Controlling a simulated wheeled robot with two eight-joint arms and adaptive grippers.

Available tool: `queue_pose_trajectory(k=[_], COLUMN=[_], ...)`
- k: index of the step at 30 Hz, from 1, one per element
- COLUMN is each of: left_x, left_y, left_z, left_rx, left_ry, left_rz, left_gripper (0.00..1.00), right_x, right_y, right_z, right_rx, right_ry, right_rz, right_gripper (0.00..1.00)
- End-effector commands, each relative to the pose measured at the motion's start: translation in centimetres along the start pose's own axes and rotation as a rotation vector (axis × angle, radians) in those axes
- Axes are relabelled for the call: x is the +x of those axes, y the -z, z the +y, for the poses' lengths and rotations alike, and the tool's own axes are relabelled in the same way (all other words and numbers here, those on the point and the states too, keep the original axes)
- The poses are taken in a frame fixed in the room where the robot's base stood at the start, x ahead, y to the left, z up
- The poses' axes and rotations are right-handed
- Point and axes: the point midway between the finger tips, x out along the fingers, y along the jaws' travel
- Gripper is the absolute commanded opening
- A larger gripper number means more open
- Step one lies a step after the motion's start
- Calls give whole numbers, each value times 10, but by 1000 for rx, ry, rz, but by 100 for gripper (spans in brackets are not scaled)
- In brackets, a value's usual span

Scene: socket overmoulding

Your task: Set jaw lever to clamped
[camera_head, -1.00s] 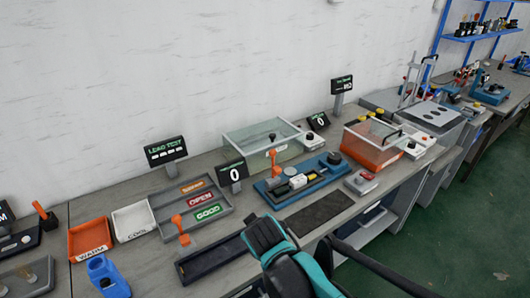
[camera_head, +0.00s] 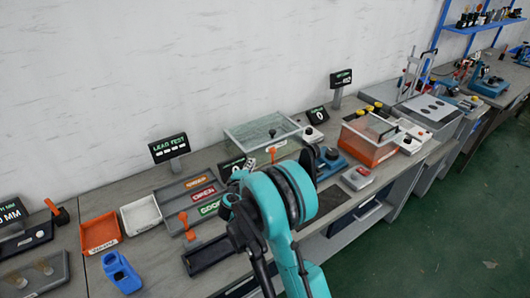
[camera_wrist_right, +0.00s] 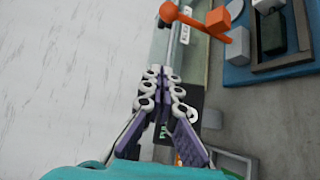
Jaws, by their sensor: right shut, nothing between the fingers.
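A blue fixture (camera_head: 332,166) stands on the bench, mostly hidden behind my right arm in the head view. It also shows at the upper right of the right wrist view (camera_wrist_right: 238,75). An orange lever (camera_wrist_right: 196,20) with a round knob lies across the wrist view beside the fixture's blocks; only its orange top (camera_head: 273,151) shows in the head view. I take it for the jaw lever; its setting cannot be read. My right gripper (camera_wrist_right: 160,72) is shut and empty, left of and apart from the lever in the wrist view. My left gripper is not in view.
A small display (camera_head: 230,168) stands close by the right gripper. A clear-lidded box (camera_head: 262,131) stands behind the fixture. A sorting tray (camera_head: 165,197) and another orange lever (camera_head: 184,218) are left of my arm. An orange box (camera_head: 368,150) is at right.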

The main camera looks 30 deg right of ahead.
Motion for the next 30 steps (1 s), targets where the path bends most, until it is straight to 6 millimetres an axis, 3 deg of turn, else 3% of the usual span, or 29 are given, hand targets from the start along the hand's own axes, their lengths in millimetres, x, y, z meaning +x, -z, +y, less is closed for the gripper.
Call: queue_pose_trajectory(k=[11, 25, 30], left_x=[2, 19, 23], left_y=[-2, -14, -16], left_z=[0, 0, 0], left_rx=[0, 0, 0], left_ry=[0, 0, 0], left_rz=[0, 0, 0], left_gripper=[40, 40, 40], right_x=[11, 104, 91], right_y=[0, 0, -26], right_z=[-1, -2, -1], right_rx=[3, 3, 5], right_ry=[2, 2, 2], right_rz=[-1, -2, -1], right_gripper=[0, 0, 0])
